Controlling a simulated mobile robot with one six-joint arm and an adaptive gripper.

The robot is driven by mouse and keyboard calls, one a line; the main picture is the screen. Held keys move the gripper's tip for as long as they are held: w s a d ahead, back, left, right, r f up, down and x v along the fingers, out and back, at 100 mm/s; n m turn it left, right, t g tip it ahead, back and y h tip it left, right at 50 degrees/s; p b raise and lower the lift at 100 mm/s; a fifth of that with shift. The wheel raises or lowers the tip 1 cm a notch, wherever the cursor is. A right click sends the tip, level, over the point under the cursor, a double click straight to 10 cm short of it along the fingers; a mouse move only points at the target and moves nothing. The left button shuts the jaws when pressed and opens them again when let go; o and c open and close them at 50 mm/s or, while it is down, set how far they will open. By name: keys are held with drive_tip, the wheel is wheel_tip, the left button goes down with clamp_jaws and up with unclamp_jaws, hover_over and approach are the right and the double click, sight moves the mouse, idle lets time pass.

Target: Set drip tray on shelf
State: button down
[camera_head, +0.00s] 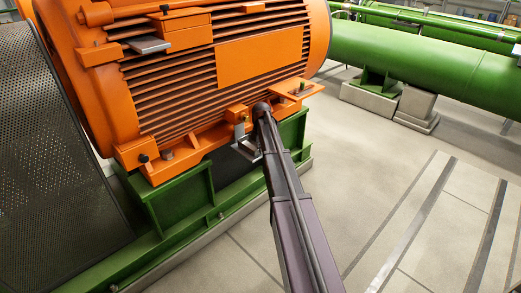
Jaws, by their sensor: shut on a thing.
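My arm reaches up from the bottom of the view to the lower right side of the orange motor. My gripper (241,134) is small at the arm's far end, partly hidden by the arm, and shut on a grey metal piece (247,151) that looks like the drip tray. The piece hangs in front of the green base, below the motor's lower edge. I cannot tell whether it touches the base. Which part is the shelf is unclear; a flat orange ledge (299,88) juts out just right of the arm's end, and a small grey plate (149,44) juts out at upper left.
The orange motor (258,56) stands on a green steel base (178,199) close to my arm. A dark perforated guard (56,150) stands at left. Green pipes (420,58) on concrete blocks run at the back right. The floor (370,160) at right is clear.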

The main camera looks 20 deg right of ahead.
drive_tip(key=shift+f, duration=0.3)
drive_tip(key=c, duration=0.7)
unclamp_jaws()
drive_tip(key=o, duration=0.5)
drive_tip(key=shift+c, duration=0.2)
drive_tip(key=shift+r, duration=0.2)
drive_tip(key=shift+s+d+r+p, duration=0.1)
drive_tip(key=shift+r+p, duration=2.6)
drive_tip(key=shift+r, duration=0.05)
